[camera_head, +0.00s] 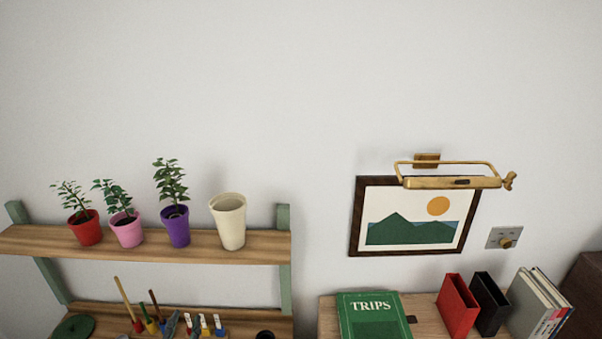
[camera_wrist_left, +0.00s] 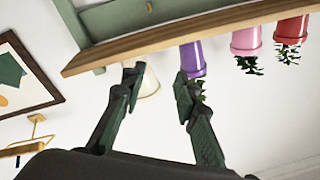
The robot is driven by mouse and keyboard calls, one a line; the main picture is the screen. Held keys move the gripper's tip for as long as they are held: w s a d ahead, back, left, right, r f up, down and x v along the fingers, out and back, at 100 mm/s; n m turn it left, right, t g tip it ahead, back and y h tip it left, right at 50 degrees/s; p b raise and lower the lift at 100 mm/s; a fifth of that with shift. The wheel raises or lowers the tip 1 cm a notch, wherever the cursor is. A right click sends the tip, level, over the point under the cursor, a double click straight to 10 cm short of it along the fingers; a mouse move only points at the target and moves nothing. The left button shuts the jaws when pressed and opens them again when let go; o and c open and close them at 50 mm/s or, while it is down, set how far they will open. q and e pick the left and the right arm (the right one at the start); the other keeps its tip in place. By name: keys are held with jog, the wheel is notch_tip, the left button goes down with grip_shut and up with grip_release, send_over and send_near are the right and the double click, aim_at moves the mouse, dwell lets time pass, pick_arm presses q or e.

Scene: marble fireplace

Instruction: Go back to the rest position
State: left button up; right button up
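My left gripper (camera_wrist_left: 157,80) shows in the left wrist view with its two dark fingers spread apart and nothing between them. That view is upside down. The cream pot (camera_wrist_left: 148,84) appears partly behind one finger and the purple pot (camera_wrist_left: 192,58) behind the other; contact cannot be told. In the head view the cream pot (camera_head: 229,222) stands upright at the right end of the upper shelf, beside the purple pot (camera_head: 175,228). Neither gripper shows in the head view, and the right gripper shows nowhere.
The wooden shelf (camera_head: 60,243) also holds a pink pot (camera_head: 126,232) and a red pot (camera_head: 85,230). A framed picture (camera_head: 412,216) hangs under a brass lamp (camera_head: 452,183). Below are a green book (camera_head: 370,318) and red and black holders. The wall above is clear.

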pick_arm(q)
jog(key=s+a+f+n+g+y, duration=0.1)
jog(key=s+a+f+g, duration=0.15)
jog(key=f, duration=0.45)
jog(key=s+a+f+n+g+y, duration=0.1)
jog(key=s+a+f+n+g, duration=0.2)
jog(key=f, duration=0.5)
jog(key=s+a+f+g+y, duration=0.1)
jog(key=s+a+f+g, duration=0.2)
jog(key=f, duration=0.4)
jog(key=s+f+n+g+h, duration=0.1)
jog(key=s+f+g+h, duration=0.2)
jog(key=s+f+g, duration=0.95)
jog(key=s+d+f+t+b, duration=0.1)
jog(key=s+f+t+b, duration=0.15)
jog(key=f, duration=1.65)
jog(key=s+d+f+t+b, duration=0.1)
jog(key=s+f+b, duration=0.25)
jog(key=f, duration=1.65)
jog(key=s+f+m+g+b, duration=0.1)
jog(key=s+f+b, duration=0.3)
jog(key=s+f, duration=1.6)
jog(key=shift+f+g, duration=0.35)
jog(key=shift+f, duration=0.45)
jog(key=shift+s, duration=0.1)
